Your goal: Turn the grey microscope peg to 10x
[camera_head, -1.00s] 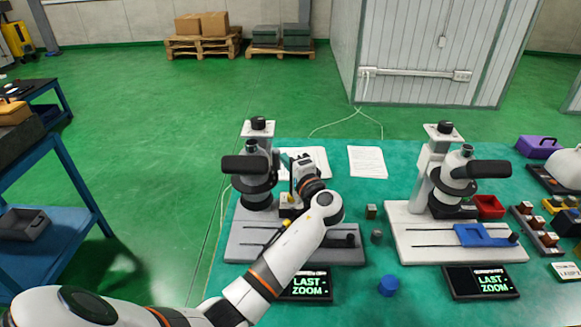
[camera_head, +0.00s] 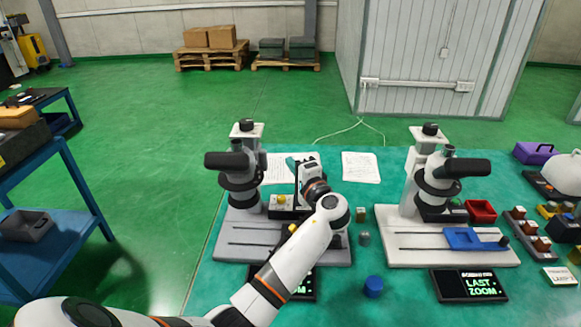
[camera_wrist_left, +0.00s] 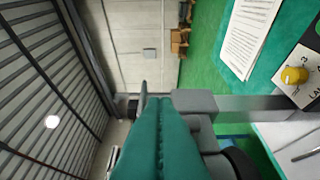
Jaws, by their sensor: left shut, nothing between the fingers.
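The grey microscope (camera_head: 222,232) stands upright on the left of the teal table, with a dark head and black eyepiece (camera_head: 225,160). Its peg cannot be told apart clearly; my left arm covers part of the base. In the left wrist view the teal fingers (camera_wrist_left: 158,125) are pressed together and empty. A grey part (camera_wrist_left: 195,102), probably of the microscope, shows beside them. My right gripper is not in view.
A white microscope (camera_head: 408,215) with a blue slide holder (camera_head: 465,238) stands to the right. A yellow knob (camera_wrist_left: 294,75) is on a labelled box behind my arm. A blue knob (camera_head: 373,286), a display (camera_head: 468,285) and paper sheets (camera_head: 361,167) lie around.

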